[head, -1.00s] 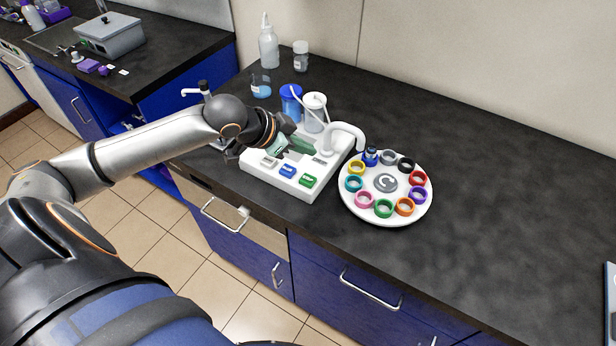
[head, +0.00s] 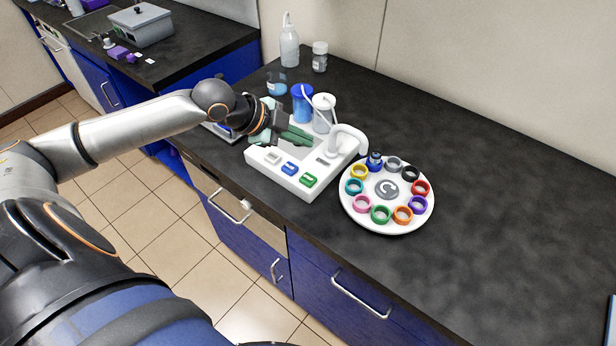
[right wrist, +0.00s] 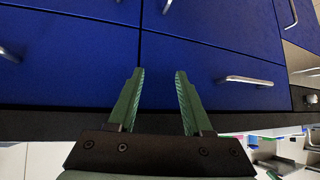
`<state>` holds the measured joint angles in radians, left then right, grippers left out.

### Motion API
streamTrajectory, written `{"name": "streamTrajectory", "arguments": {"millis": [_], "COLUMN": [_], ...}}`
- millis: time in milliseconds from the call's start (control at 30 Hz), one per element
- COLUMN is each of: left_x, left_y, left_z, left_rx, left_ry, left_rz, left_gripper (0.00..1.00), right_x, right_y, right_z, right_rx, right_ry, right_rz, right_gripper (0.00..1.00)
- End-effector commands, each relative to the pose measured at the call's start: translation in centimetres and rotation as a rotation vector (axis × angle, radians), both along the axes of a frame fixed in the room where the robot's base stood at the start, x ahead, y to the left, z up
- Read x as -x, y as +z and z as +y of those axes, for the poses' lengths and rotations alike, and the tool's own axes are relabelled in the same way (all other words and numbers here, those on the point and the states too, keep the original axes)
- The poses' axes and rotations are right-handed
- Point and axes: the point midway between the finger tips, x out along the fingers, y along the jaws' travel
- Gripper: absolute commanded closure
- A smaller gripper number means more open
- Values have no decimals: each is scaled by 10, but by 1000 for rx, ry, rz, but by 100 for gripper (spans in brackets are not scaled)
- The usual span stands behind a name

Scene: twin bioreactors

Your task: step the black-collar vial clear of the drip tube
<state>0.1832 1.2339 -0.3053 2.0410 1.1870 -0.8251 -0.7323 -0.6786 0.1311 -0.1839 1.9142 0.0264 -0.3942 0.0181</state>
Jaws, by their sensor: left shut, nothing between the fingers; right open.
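A round white carousel (head: 387,229) carries a ring of coloured collars. The black collar (head: 411,173) sits at its far right, between the grey and red ones. The white drip tube (head: 349,134) arches from the white station (head: 313,193) toward the carousel's far-left edge. A blue-topped piece (head: 375,160) stands beside the tube's end; the black collar is apart from it. My left gripper (head: 310,140) is shut and empty, its green fingers over the station behind the buttons. My right gripper (right wrist: 156,88) is open and empty in front of blue drawers.
The station has grey, blue (head: 290,168) and green (head: 308,180) buttons. A blue cup (head: 301,103) and a white cup (head: 323,113) stand behind it. Bottles stand near the wall. The counter (head: 510,210) right of the carousel is clear.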

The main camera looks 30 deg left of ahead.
Motion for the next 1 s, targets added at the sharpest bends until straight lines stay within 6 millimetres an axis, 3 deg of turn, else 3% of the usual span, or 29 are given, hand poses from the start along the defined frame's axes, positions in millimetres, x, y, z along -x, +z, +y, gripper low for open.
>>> {"name": "streamTrajectory", "arguments": {"millis": [333, 833, 1000], "left_x": [0, 0, 0], "left_y": [-13, -69, -83], "left_z": [0, 0, 0], "left_rx": [1, 0, 3], "left_ry": [1, 1, 2], "left_rz": [1, -1, 1], "left_gripper": [100, 100, 100], "right_x": [0, 0, 1], "right_y": [-12, -80, -81], "right_z": [0, 0, 0], "right_rx": [-1, -1, 0], "right_ry": [1, 1, 0], "right_rz": [0, 0, 2], "right_gripper": [50, 50, 50]}}
